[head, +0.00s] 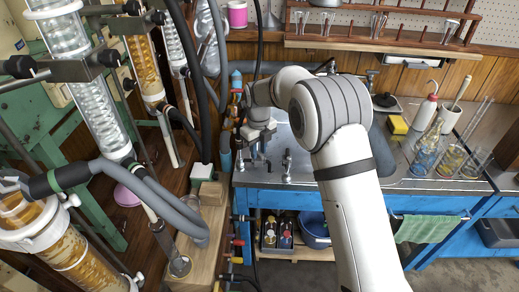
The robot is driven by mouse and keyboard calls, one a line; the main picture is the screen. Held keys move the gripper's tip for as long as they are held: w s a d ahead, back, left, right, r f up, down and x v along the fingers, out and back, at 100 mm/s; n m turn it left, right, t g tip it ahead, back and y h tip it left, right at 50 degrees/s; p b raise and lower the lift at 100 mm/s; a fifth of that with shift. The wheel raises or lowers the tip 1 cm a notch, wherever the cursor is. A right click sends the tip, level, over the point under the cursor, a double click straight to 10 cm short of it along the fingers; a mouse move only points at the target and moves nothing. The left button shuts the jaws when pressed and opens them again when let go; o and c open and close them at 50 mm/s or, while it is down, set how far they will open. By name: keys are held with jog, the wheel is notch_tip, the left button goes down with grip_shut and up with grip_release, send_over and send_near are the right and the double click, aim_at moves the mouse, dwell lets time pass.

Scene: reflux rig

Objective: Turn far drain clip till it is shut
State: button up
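My gripper (255,152) points down at the left end of the blue bench, beside the upright pipework. It is small in the head view, and its fingertips are dark against the fittings behind them. I cannot tell whether they are apart or closed, or whether they touch anything. I cannot make out the far drain clip with certainty; it may be among the small fittings around the gripper or hidden by it.
My arm covers much of the bench (290,178). Small metal taps (287,165) stand right of the gripper. Coloured-handled valves (238,241) line the bench's left side. Glass columns (100,105) and a thick grey hose (165,200) crowd the left. Flasks (425,155) stand at right.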

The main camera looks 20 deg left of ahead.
aim_at(258, 152)
jog(key=shift+o, duration=0.5)
notch_tip(258, 152, up, 8)
jog(key=shift+f, duration=0.1)
